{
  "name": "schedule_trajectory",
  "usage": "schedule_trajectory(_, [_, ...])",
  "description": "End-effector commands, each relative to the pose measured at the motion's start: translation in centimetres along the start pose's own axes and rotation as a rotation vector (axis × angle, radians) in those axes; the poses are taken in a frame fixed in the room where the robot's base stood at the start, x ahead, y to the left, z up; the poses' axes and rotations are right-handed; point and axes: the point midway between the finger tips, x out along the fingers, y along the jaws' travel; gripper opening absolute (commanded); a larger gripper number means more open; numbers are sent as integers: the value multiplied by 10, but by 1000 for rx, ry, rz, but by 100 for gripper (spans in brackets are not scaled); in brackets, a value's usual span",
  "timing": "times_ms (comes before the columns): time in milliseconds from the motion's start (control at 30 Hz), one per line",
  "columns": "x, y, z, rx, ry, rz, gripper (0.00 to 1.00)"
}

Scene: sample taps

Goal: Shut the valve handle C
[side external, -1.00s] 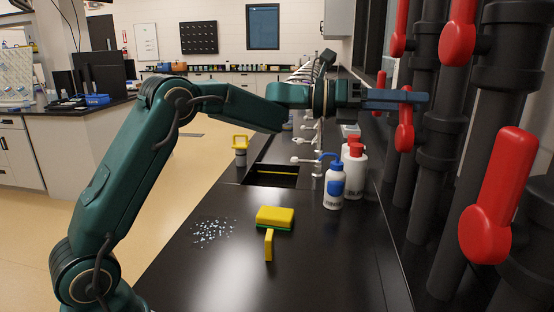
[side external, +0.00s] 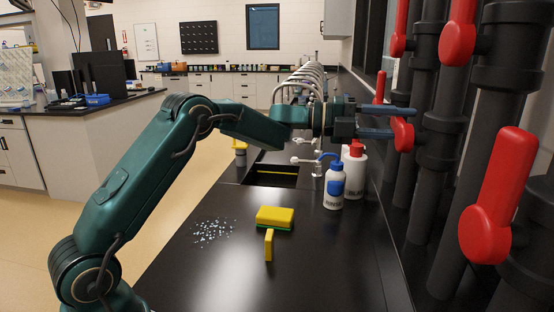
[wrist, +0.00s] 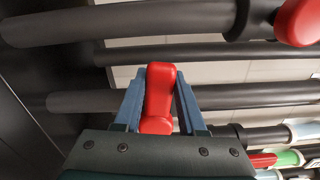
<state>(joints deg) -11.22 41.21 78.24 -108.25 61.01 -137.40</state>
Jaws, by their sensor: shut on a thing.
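A red valve handle (side external: 404,137) sits on a dark vertical pipe behind the bottles in the side view. My gripper (side external: 402,122) reaches it from the left, with one blue finger above the other. In the wrist view the red handle (wrist: 158,95) lies between the two fingers of my gripper (wrist: 160,72), and the gripper is shut on it. Other red handles are a large one at the front right (side external: 497,195), one at the upper right (side external: 459,35) and one beside it (side external: 401,28). No letter shows, so I cannot tell which is C.
A row of dark pipes (side external: 438,135) stands along the right. A blue-capped white bottle (side external: 334,190) and a red-capped one (side external: 355,172) stand below my gripper. A yellow sponge (side external: 275,216) lies on the black counter (side external: 330,265), whose front is mostly clear.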

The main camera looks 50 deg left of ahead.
Motion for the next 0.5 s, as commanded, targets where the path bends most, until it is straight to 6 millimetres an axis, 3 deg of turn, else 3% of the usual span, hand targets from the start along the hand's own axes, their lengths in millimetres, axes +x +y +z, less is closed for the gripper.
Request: schedule_trajectory(500, [0,11,-2,-160,3,4,0])
